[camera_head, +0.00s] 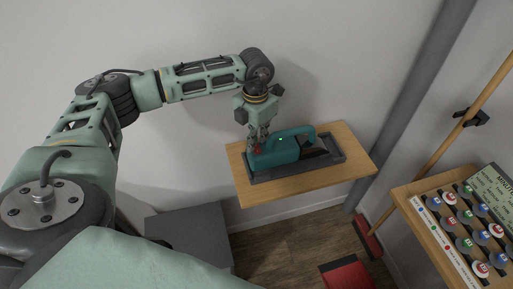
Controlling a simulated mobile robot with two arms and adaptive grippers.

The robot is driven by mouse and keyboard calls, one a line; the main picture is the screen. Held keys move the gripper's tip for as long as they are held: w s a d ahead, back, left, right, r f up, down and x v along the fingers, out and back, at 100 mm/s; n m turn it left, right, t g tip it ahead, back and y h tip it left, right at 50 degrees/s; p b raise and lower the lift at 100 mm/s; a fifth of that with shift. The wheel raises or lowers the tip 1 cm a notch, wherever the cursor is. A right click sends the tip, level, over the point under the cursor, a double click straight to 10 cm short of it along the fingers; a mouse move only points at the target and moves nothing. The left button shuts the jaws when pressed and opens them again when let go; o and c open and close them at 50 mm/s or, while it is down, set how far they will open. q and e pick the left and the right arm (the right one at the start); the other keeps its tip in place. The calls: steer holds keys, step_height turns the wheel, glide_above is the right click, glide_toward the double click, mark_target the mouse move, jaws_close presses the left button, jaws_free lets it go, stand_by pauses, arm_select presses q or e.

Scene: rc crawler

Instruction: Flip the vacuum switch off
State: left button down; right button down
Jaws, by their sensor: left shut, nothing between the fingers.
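A teal handheld vacuum (281,150) with a loop handle and a dark nose lies in a dark grey tray (327,161) on a small wooden wall shelf (349,139). A small green light shows on its body. My left gripper (257,148) points down at the vacuum's left end, shut with nothing held, close to or touching it. A small red part shows at the fingertips, and the fingers partly cover that end. The switch and its position cannot be made out clearly. My right gripper is not in view.
A wooden table (433,239) at the right holds several numbered round pieces and a board. A broom (435,158) leans against the wall. A grey box (190,232) and a red bin (347,274) stand on the floor below.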

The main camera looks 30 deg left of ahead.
mark_target(256, 145)
arm_select(q)
steer(key=shift+s+f, duration=0.1)
steer(key=shift+f, duration=0.25)
steer(key=shift+r+p, duration=0.4)
steer(key=shift+r, duration=0.4)
steer(key=shift+r+p, duration=1.6)
steer(key=shift+r, duration=1.15)
